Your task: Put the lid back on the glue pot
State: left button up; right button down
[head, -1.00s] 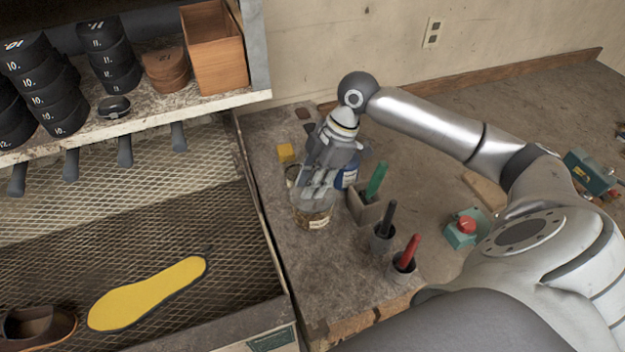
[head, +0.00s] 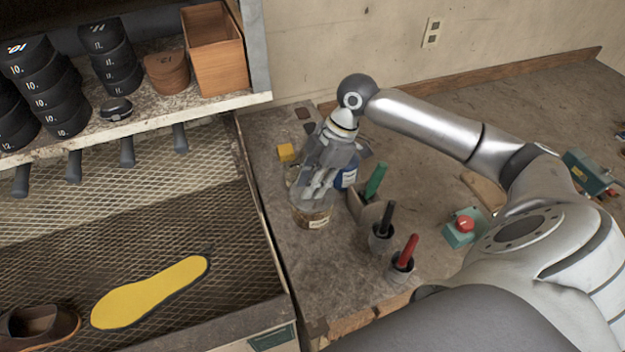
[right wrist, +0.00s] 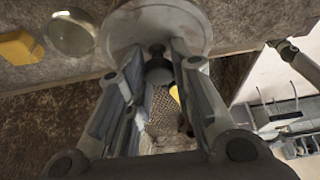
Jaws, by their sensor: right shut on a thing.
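The glue pot (head: 312,214) is a glass jar with amber contents and a pale label, upright on the bench. My right gripper (head: 316,192) points down at its mouth from above. In the right wrist view, my right gripper (right wrist: 157,58) is shut on the dark knob of a pale, round, stained lid (right wrist: 165,22). The lid is hard to make out in the head view, so I cannot tell whether it touches the rim. The fingers partly hide the pot's top. My left gripper is not in view.
A blue-labelled container (head: 346,175) stands close behind the gripper. A holder with a green-handled tool (head: 375,180), a black-handled tool (head: 387,218) and a red-handled tool (head: 407,252) stand to the right. A yellow block (head: 286,152) lies behind. A mesh tray edge (head: 268,235) runs at left.

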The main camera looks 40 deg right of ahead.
jog(key=shift+f+p, duration=0.2)
jog(key=shift+p, duration=0.6)
dwell(1.1)
jog(key=c, duration=1.2)
grip_release()
jog(key=o, duration=0.5)
